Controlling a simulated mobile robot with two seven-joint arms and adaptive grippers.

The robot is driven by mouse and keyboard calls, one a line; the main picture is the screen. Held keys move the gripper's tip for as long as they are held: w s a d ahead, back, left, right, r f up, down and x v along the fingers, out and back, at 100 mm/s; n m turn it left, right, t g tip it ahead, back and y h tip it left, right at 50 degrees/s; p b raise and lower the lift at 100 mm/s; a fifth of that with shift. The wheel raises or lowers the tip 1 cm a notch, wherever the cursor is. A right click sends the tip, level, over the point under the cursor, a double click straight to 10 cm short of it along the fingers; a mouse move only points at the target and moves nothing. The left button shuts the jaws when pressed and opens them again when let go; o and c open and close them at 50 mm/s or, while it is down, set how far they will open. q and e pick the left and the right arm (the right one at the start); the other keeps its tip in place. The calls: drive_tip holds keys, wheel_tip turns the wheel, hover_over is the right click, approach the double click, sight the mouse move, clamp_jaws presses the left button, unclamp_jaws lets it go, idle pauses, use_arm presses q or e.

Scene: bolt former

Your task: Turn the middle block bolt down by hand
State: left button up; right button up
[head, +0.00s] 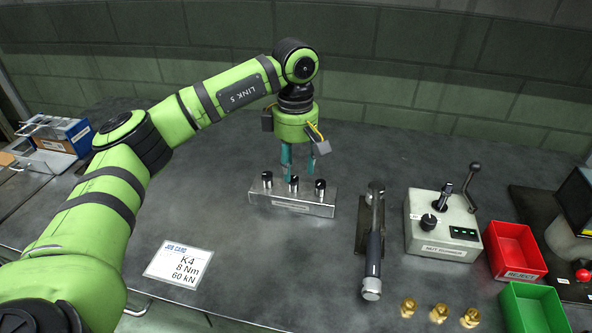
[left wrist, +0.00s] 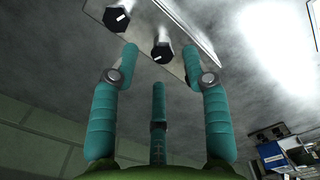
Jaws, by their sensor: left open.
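A pale metal block (head: 310,207) stands on the grey bench with three dark-headed bolts in a row on top. The middle block bolt (head: 293,184) stands upright between the other two. My left gripper (head: 303,163) points down from above, close behind the block. Its teal fingers are spread, open and empty. In the left wrist view, two bolt heads show beside the block (left wrist: 192,35); one bolt (left wrist: 162,52) lies between the two outer fingertips, apart from them. I cannot tell which bolt this is. My right gripper is not in view.
Right of the block lie a torque wrench (head: 374,245), a control box (head: 442,225) with levers, a red bin (head: 517,250) and a green bin (head: 535,305). Several brass fittings (head: 438,313) sit in front. A job card (head: 180,265) lies left. Bench left of the block is clear.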

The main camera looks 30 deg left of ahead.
sight(295, 179)
use_arm(q)
wheel_tip(295, 179, up, 9)
drive_tip(key=shift+r, duration=0.2)
idle(0.3)
